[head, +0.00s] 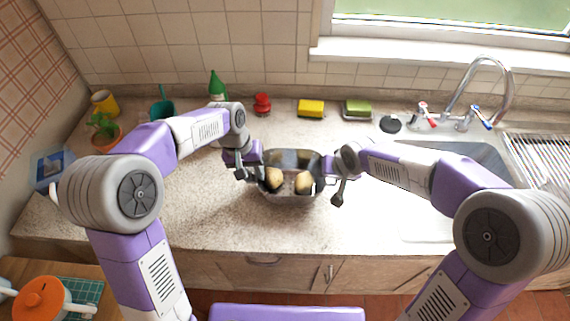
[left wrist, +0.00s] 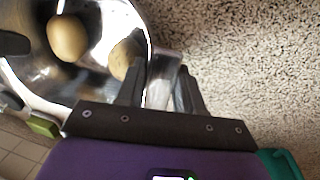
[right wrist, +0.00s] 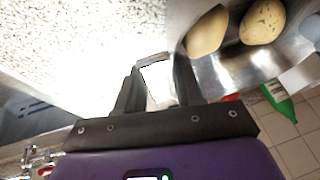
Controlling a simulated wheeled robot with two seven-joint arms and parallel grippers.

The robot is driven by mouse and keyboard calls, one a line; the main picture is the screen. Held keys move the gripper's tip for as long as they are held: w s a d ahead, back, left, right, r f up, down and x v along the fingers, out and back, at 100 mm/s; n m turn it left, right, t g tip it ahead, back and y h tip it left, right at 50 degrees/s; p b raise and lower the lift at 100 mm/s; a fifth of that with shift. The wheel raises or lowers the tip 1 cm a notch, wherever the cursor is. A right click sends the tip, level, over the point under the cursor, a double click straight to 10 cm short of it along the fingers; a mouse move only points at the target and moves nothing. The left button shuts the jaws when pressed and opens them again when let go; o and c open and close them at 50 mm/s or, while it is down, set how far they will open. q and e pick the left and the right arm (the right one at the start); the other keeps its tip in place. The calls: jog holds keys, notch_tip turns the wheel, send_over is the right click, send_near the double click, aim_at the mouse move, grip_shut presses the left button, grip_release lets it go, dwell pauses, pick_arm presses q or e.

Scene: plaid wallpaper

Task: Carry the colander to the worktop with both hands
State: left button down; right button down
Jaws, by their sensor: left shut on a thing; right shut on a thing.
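The metal colander (head: 291,196) is in the middle of the head view, over the speckled worktop (head: 210,215), with potatoes (head: 274,179) inside. I cannot tell whether its base touches the worktop. My left gripper (head: 256,170) is shut on its left handle; in the left wrist view the fingers (left wrist: 160,85) close around the handle beside the bowl (left wrist: 150,25). My right gripper (head: 328,178) is shut on the right handle; the right wrist view shows the fingers (right wrist: 158,85) on the handle, with the bowl (right wrist: 215,75) beside them. The colander looks about level.
The sink (head: 480,160) with its tap (head: 492,75) lies right. A green bottle (head: 217,86), red object (head: 262,104), yellow sponge (head: 311,108) and green sponge (head: 357,109) stand along the back wall. A potted plant (head: 105,135) is left. Worktop in front of the colander is clear.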

pick_arm(q)
jog(key=shift+a+f, duration=0.2)
jog(key=shift+f, duration=0.2)
pick_arm(e)
jog(key=shift+d+f, duration=0.2)
jog(key=shift+f, duration=0.2)
pick_arm(q)
jog(key=c, duration=1.2)
grip_release()
jog(key=shift+f+b, duration=0.15)
jog(key=shift+b, duration=0.2)
pick_arm(e)
jog(key=c, duration=1.1)
grip_release()
jog(key=shift+f, duration=0.15)
jog(key=shift+c, duration=0.2)
pick_arm(q)
jog(key=o, duration=0.5)
jog(key=shift+d, duration=0.1)
pick_arm(e)
jog(key=o, duration=0.4)
jog(key=shift+a, duration=0.15)
jog(key=shift+o, duration=0.2)
